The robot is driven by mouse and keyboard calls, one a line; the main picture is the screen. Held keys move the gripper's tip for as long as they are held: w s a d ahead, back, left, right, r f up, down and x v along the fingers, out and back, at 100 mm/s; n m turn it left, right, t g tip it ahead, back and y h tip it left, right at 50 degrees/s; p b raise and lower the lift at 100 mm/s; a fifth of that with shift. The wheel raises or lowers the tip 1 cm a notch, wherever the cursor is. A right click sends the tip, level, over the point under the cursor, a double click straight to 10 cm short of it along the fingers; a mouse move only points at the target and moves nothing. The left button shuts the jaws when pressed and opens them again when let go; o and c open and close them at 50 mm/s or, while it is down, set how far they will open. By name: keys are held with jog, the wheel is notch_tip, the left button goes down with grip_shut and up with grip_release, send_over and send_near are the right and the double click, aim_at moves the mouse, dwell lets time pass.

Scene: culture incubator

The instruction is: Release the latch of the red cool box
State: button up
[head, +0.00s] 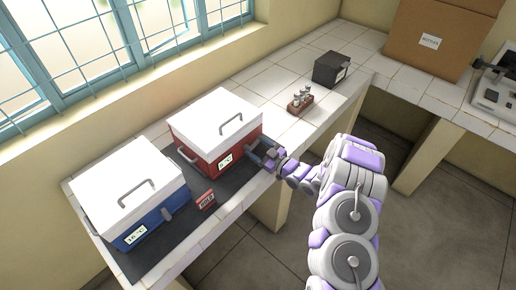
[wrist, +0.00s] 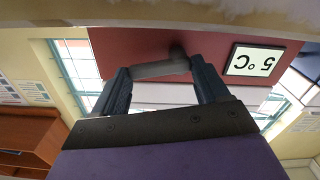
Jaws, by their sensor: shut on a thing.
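The red cool box (head: 207,153) stands on the bench with its white lid (head: 212,118) down and a "5 °C" label on its front. In the wrist view its red front (wrist: 135,45) and the label (wrist: 256,60) appear upside down. My gripper (head: 256,153) is at the front of the box, right of the label. In the wrist view my gripper (wrist: 160,78) has its two dark fingers on either side of a short grey latch (wrist: 160,69), shut on it. In the head view the gripper hides the latch.
A blue cool box (head: 150,222) with a white lid stands to the left on the same dark mat (head: 180,236). A small red sign (head: 206,200) stands at the mat's front. A vial rack (head: 299,104), a dark box (head: 331,69) and a cardboard box (head: 432,42) are farther right.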

jog(key=c, duration=0.3)
jog(key=shift+w+f+m+p, duration=0.1)
jog(key=shift+f+m+p, duration=0.15)
jog(key=shift+m+p, duration=0.9)
jog(key=shift+m, duration=0.25)
jog(key=o, duration=1)
jog(key=shift+o, duration=0.2)
jog(key=shift+d, duration=0.1)
jog(key=p+v, duration=0.1)
jog(key=v, duration=1.6)
jog(key=shift+d+f, duration=0.1)
jog(key=shift+d, duration=0.05)
